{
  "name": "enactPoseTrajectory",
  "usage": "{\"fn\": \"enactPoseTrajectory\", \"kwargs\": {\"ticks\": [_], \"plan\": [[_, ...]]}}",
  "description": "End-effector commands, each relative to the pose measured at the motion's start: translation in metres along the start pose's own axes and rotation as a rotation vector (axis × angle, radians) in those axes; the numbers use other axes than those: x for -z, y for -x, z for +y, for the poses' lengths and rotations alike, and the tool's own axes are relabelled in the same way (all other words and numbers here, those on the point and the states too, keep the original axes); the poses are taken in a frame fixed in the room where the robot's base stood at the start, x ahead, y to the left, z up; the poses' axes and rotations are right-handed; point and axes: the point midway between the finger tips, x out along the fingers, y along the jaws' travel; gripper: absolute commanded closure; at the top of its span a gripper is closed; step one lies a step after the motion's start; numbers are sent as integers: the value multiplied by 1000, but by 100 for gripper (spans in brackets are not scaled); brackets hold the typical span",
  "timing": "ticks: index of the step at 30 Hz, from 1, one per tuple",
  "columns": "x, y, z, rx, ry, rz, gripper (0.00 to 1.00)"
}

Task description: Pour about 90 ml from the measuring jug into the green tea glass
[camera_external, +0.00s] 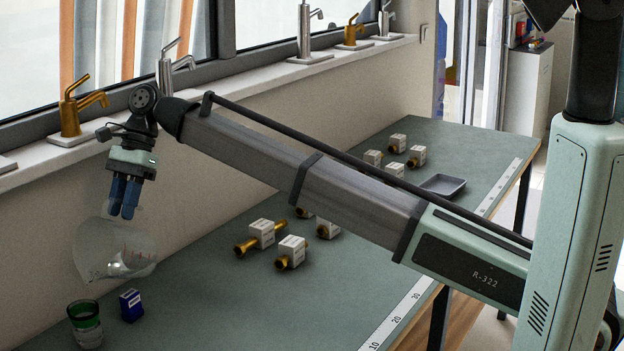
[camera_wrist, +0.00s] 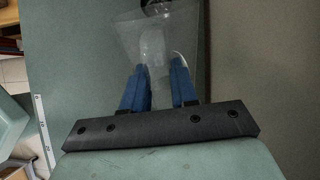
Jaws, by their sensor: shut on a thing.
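The measuring jug (camera_external: 112,256) is a clear, see-through vessel. My gripper (camera_external: 124,214) is shut on it near its top and holds it above the bench, tilted. In the wrist view the blue fingers (camera_wrist: 160,80) close on the clear jug (camera_wrist: 133,40). The green tea glass (camera_external: 86,325) stands upright on the bench at the lower left, clear below with a green band at the top. The jug hangs above and slightly right of the glass, apart from it. I cannot tell how much liquid is in either, and no stream shows.
A small blue box (camera_external: 131,305) stands right beside the glass. Several white-and-brass valves (camera_external: 290,252) lie along the bench (camera_external: 230,315). A grey tray (camera_external: 443,185) is farther back. A sill with taps (camera_external: 75,115) runs behind the bench.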

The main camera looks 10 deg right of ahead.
Motion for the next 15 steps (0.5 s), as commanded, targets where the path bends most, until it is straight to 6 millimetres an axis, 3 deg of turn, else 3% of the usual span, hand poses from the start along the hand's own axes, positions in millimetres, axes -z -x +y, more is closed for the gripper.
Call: {"fn": "enactPoseTrajectory", "kwargs": {"ticks": [15], "plan": [[10,6,0,-1,1,-116,100]]}}
